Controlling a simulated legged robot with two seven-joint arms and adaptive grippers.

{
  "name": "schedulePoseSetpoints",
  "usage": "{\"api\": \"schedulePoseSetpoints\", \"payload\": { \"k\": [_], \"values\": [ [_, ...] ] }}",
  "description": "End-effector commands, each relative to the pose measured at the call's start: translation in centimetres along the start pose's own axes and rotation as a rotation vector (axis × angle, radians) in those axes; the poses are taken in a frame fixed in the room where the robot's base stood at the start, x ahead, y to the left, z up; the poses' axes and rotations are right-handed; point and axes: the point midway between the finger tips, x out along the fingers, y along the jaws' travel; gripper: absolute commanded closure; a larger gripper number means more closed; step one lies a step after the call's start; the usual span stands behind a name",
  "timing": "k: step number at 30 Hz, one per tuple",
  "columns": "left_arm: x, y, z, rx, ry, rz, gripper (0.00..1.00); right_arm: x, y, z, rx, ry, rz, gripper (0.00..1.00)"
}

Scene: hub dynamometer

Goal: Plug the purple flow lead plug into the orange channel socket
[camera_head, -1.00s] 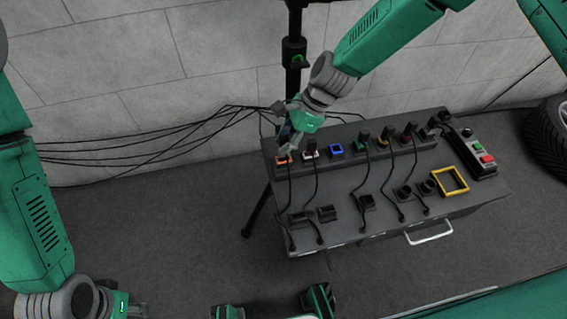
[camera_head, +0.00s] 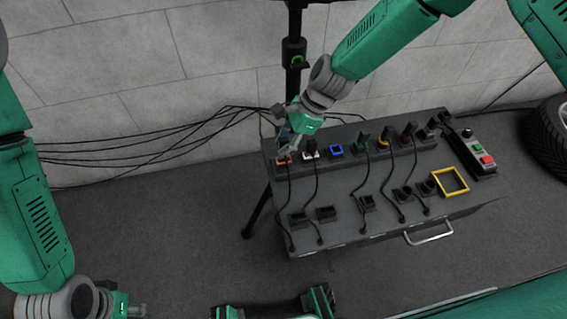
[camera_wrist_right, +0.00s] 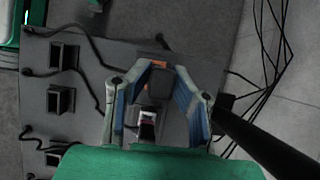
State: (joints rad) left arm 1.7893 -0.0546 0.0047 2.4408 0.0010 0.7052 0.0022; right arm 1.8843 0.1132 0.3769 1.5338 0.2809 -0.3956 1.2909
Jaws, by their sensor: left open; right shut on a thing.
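The orange channel socket (camera_head: 283,160) is at the left end of the socket row on the dark bench box. My right gripper (camera_head: 289,147) is directly over it with its fingers pointing down, shut on a dark plug that the fingers mostly hide. In the right wrist view the fingertips (camera_wrist_right: 165,70) close in front of the orange socket (camera_wrist_right: 160,65). No purple shows, and I cannot tell how deep the plug sits. A black lead (camera_head: 289,200) runs from there to the box's front. My left gripper (camera_head: 135,311) is open and empty at the lower left.
A white socket (camera_head: 309,155) with a plug in it is just right of the orange one. An empty blue socket (camera_head: 336,149) and several plugged sockets follow. A yellow frame (camera_head: 451,181) and a button box (camera_head: 478,155) are at the right. A black pole (camera_head: 294,75) stands behind.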

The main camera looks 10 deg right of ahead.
Motion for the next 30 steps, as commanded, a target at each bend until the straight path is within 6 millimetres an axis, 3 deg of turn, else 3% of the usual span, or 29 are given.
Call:
{"api": "schedulePoseSetpoints", "payload": {
  "k": [30],
  "values": [
    [0.8, 0.0, 0.1, 0.000, 0.000, 0.000, 0.58, 1.8, 0.0, -1.0, 0.001, 0.000, -0.001, 1.00]
  ]
}}
